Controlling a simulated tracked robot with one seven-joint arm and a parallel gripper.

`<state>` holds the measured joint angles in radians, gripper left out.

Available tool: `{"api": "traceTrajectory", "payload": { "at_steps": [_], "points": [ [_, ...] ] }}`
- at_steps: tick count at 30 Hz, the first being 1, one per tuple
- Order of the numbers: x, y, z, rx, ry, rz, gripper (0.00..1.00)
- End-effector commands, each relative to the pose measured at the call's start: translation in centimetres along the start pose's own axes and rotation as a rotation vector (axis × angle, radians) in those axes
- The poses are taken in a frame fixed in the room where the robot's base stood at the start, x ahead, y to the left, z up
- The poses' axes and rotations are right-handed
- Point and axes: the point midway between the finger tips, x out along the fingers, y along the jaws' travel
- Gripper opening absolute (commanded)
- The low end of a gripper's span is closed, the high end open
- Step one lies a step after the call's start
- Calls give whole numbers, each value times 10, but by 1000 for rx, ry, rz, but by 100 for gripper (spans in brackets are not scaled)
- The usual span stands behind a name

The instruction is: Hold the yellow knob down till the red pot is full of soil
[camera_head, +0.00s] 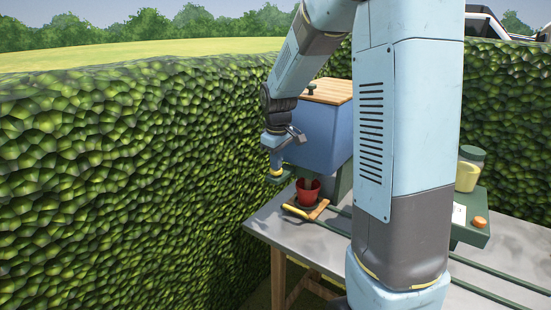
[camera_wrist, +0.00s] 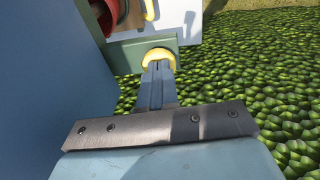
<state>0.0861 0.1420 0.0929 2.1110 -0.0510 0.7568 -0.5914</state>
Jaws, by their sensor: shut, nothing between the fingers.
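The yellow knob (camera_head: 276,172) sits on a green bracket at the left of the blue hopper (camera_head: 322,138). My gripper (camera_head: 276,163) is shut and empty, pointing down right over the knob. In the wrist view, my fingertips (camera_wrist: 158,66) overlap the yellow knob (camera_wrist: 158,54); they look to be on it, but I cannot tell how hard they press. The red pot (camera_head: 308,194) stands upright on the table below the hopper, and part of it shows in the wrist view (camera_wrist: 104,14). Its fill level is not clear.
A yellow-handled tool (camera_head: 296,211) lies in front of the pot. A jar with a green lid (camera_head: 467,174) and an orange item (camera_head: 480,222) are on the right. A tall hedge (camera_head: 130,180) stands close on the left. The grey table (camera_head: 275,222) has rails along it.

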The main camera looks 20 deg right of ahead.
Motion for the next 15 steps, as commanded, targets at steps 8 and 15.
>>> {"api": "traceTrajectory", "payload": {
  "at_steps": [8,15],
  "points": [
    [10,-2,2,-1,-4,-4,0],
    [12,-3,3,-1,-8,-7,0]
  ]
}}
